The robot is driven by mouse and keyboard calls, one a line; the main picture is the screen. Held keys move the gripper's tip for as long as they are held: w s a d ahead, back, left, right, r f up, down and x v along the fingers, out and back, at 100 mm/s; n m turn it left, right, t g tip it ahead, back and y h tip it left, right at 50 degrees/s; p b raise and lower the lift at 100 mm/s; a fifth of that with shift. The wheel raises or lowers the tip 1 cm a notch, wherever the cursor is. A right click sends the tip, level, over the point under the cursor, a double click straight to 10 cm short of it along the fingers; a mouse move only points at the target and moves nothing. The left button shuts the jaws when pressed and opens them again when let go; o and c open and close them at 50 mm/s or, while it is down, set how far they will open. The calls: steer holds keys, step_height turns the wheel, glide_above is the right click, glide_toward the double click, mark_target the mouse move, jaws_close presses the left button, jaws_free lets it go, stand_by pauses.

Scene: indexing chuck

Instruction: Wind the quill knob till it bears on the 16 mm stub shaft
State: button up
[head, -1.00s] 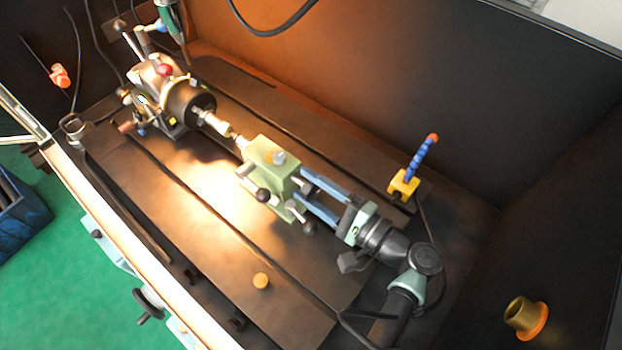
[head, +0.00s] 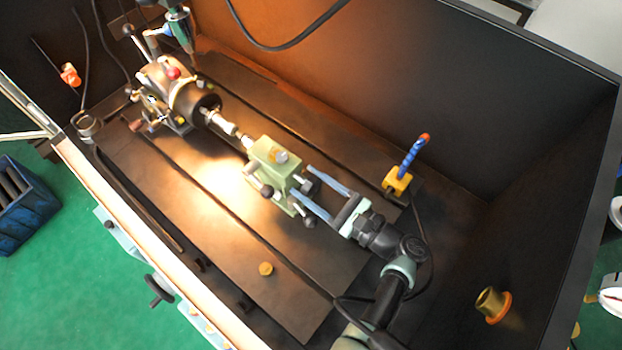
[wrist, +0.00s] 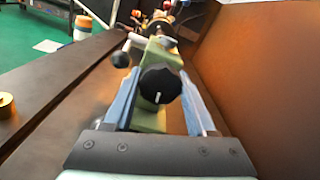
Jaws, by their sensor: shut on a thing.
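The green tailstock (head: 274,168) stands on the slotted bed, facing the chuck (head: 193,102). The quill knob, black and ribbed with a white mark, faces me in the wrist view (wrist: 160,85). My gripper (wrist: 159,83) has its blue fingers on either side of the knob and is shut on it. In the head view my gripper (head: 304,183) reaches the tailstock's rear from the right. The bright stub shaft (head: 222,122) sticks out of the chuck toward the tailstock's quill tip (head: 246,141). Whether the tip touches the shaft is too small to tell.
A black ball handle (head: 267,191) sticks out from the tailstock's near side. A yellow block with a blue jointed hose (head: 397,183) stands behind my wrist. A dark wall rises at the back; the bed's front is mostly clear.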

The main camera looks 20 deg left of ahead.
steer(key=shift+m, duration=0.7)
steer(key=shift+f+p, duration=0.1)
steer(key=shift+p, duration=0.25)
steer(key=o, duration=1.4)
steer(key=shift+d, duration=0.1)
steer(key=b+v, duration=0.1)
steer(key=v, duration=0.6)
steer(key=shift+s+d, duration=0.1)
steer(key=shift+d, duration=0.05)
